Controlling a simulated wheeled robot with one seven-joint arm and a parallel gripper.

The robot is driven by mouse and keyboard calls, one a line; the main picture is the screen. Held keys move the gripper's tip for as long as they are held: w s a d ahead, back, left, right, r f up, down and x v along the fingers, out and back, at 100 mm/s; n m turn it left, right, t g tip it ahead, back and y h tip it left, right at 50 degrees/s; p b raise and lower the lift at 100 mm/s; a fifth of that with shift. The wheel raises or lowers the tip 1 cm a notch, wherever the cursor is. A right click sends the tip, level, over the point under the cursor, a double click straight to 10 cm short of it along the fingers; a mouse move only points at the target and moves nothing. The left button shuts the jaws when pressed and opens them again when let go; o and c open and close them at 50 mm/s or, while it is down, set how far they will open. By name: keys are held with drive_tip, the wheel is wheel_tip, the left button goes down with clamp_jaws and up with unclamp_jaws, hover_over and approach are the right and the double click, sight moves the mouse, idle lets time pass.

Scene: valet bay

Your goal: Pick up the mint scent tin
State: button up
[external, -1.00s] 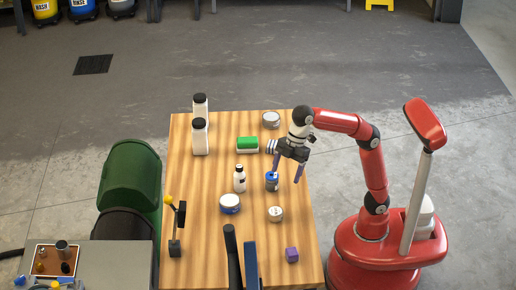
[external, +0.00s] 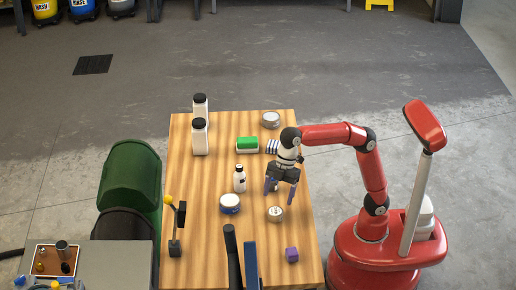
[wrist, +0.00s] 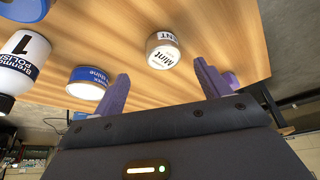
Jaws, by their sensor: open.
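The mint scent tin (external: 275,214) is a small round tin with a pale lid, standing on the wooden table (external: 200,265). My gripper (external: 279,198) is open and empty, pointing down just above and behind the tin in the external view. Its purple fingers also show in the wrist view (wrist: 160,84).
A blue-and-white round tin (external: 230,204) and a white bottle (external: 240,179) stand left of my gripper.

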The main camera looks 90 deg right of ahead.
sight(276, 210)
drive_tip(key=b+x, duration=0.1)
drive_tip(key=x, duration=0.2)
drive_tip(key=b+x, duration=0.1)
drive_tip(key=x, duration=0.2)
drive_tip(key=shift+s+a+f, duration=0.15)
drive_tip(key=shift+a+f, duration=0.05)
drive_tip(key=shift+f, duration=0.2)
drive_tip(key=c, duration=1.1)
drive_tip(key=shift+o, duration=0.2)
drive_tip(key=shift+r, duration=0.15)
